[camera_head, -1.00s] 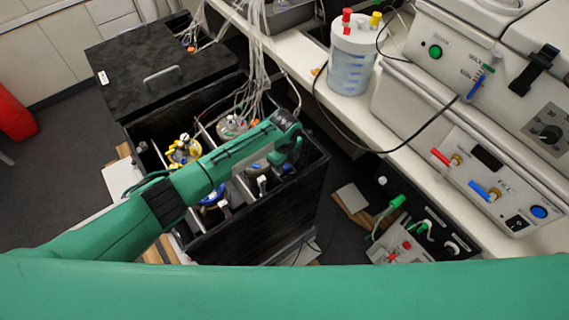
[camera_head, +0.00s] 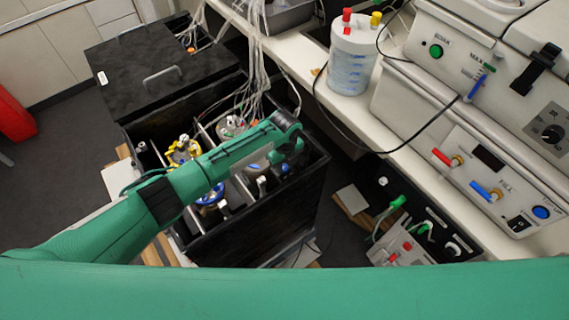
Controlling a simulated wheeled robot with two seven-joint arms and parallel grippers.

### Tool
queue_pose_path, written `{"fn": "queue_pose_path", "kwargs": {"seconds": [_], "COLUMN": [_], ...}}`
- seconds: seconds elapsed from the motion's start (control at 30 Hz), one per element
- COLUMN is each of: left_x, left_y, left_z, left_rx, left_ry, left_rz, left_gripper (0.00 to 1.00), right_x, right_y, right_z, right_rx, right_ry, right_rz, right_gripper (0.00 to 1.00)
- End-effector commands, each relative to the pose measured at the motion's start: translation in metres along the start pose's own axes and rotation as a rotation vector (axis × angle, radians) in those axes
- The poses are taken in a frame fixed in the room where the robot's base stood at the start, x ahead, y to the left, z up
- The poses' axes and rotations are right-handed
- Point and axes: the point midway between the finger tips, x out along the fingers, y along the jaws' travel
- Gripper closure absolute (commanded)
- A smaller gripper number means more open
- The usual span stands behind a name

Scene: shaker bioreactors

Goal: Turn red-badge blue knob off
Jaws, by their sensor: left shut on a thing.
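My left arm comes in from the left and reaches over the open black box. Its gripper (camera_head: 281,158) points down into the box's right-hand part, shut, with its fingertips mostly hidden by the wrist. A small patch of blue, the blue knob (camera_head: 287,169), shows right at the fingertips. Most of the knob is covered, and I cannot make out a red badge. A blue-ringed vessel (camera_head: 210,196) and a yellow-topped vessel (camera_head: 182,150) stand in other compartments of the box. My right gripper is not in view.
The black box (camera_head: 255,232) has thin dividers and a bundle of clear tubes (camera_head: 256,70) at its back. A white bench (camera_head: 300,50) with a liquid container (camera_head: 352,55) and a control unit (camera_head: 490,180) with red and blue handles stands to the right.

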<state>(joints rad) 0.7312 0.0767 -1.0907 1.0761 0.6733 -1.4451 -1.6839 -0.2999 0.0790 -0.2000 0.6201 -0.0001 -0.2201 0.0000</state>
Motion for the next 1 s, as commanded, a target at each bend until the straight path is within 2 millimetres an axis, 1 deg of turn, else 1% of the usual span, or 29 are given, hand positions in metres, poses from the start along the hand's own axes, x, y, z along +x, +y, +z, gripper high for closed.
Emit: {"fn": "queue_pose_path", "kwargs": {"seconds": [0.03,0.1,0.13,0.43,0.57,0.67,0.9,1.0], "left_x": [-0.001,-0.001,-0.001,-0.002,-0.012,-0.028,-0.084,-0.104], "left_y": [-0.001,-0.001,-0.001,0.0,-0.001,0.0,-0.001,-0.001], "left_z": [-0.001,-0.001,0.0,0.0,0.0,0.001,0.001,0.0], "left_rx": [0.002,0.001,0.001,0.0,0.001,0.001,0.002,0.001], "left_ry": [0.0,0.0,0.0,0.0,0.0,-0.002,-0.004,-0.001], "left_rz": [-0.003,-0.002,-0.002,-0.001,-0.003,-0.004,-0.005,-0.005], "left_gripper": [0.68,0.54,0.52,0.52,0.52,0.52,0.52,0.52], "right_x": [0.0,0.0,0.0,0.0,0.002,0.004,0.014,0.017], "right_y": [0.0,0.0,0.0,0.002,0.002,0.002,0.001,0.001], "right_z": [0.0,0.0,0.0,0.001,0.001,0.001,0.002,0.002], "right_rx": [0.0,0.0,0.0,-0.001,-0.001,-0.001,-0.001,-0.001], "right_ry": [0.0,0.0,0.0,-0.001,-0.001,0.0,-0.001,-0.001], "right_rz": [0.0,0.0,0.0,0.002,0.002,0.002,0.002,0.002], "right_gripper": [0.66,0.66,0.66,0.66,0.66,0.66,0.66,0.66]}}
